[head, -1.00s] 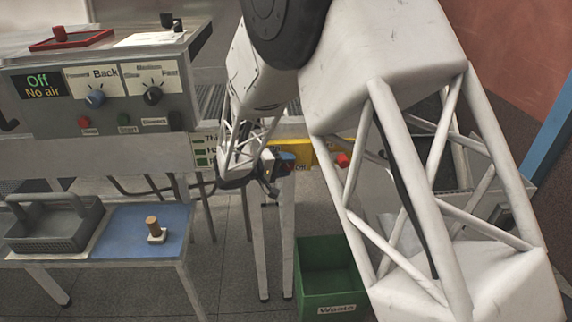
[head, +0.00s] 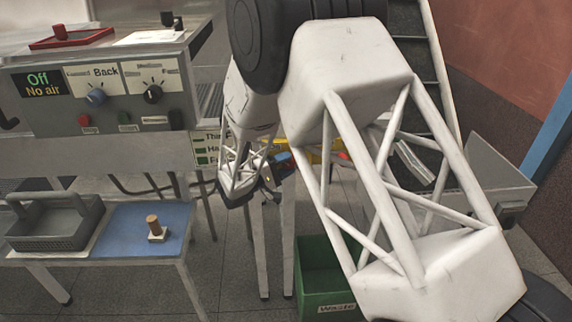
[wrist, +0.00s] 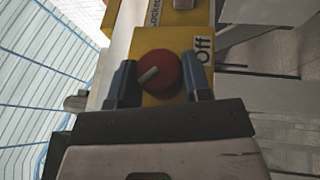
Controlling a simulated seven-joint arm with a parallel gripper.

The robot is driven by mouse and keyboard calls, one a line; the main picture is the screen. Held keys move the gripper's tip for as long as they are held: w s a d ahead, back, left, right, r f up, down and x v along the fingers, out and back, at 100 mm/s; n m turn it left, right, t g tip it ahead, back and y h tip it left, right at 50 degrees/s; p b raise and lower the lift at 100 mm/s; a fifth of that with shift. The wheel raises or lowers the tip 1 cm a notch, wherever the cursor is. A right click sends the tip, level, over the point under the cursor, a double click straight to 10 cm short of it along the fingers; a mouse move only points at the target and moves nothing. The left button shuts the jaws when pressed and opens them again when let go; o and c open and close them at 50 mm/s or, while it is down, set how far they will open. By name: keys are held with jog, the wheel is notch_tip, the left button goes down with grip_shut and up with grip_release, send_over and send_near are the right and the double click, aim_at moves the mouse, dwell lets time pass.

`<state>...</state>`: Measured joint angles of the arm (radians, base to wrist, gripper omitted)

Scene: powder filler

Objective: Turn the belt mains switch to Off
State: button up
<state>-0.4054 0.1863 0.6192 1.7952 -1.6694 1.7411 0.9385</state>
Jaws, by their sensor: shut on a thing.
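The belt mains switch is a red round knob (wrist: 160,72) with a pale pointer bar slanting across its face. It sits on a yellow box (wrist: 205,52) with a white "Off" label (wrist: 205,50) to the right of the knob. My gripper (wrist: 160,82) has its two blue fingers on either side of the knob, shut on it. In the head view my gripper (head: 279,166) is at the yellow box, and my wrist and arm hide most of the box and the knob.
A grey control panel (head: 100,115) with knobs and buttons stands at the left. Below it a blue-topped table (head: 125,235) holds a grey tray (head: 55,240) and a small wooden-topped stamp (head: 154,226). A green waste bin (head: 325,285) stands on the floor.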

jog(key=o, duration=0.9)
jog(key=v, duration=0.7)
jog(key=shift+s+a, duration=0.15)
jog(key=shift+a, duration=0.2)
